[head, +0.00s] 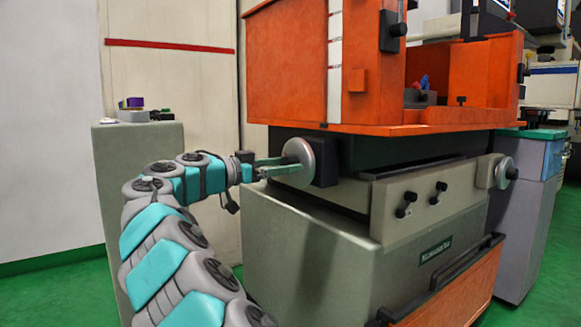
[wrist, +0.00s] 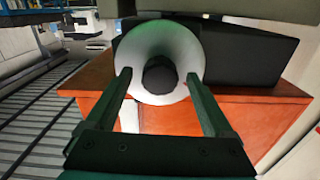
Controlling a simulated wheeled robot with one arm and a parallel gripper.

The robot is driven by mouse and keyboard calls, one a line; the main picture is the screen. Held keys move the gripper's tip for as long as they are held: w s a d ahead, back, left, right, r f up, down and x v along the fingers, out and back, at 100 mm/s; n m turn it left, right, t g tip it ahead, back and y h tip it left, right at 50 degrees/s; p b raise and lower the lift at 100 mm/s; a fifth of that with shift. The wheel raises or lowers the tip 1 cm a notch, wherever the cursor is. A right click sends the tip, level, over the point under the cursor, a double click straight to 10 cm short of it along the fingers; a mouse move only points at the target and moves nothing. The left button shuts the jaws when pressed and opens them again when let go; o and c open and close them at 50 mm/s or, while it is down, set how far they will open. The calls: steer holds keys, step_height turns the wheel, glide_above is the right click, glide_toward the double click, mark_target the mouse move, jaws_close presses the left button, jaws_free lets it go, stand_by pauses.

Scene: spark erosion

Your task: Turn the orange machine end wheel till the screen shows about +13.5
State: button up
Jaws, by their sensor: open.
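The orange machine (head: 290,65) stands in the middle of the head view. Its end wheel (head: 301,157), a pale metal disc, is on the machine's left end. In the wrist view the wheel (wrist: 185,52) faces me, with a dark round hub (wrist: 160,75) at its centre. My gripper (head: 283,166) is open at the wheel. In the wrist view its two fingers (wrist: 158,78) lie on either side of the hub, over the wheel's face. I cannot tell whether they touch it. No readable screen value shows in either view.
A second wheel (head: 501,172) sits on the machine's front, beside several black knobs. A grey cabinet (head: 140,205) with small items on top stands behind my arm at left. Green floor (head: 65,295) is open at the lower left.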

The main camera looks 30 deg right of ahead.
steer(key=a, duration=0.7)
steer(key=shift+s+a+b, duration=0.15)
steer(key=shift+a+b, duration=0.2)
steer(key=shift+a, duration=0.05)
stand_by(0.3)
stand_by(0.3)
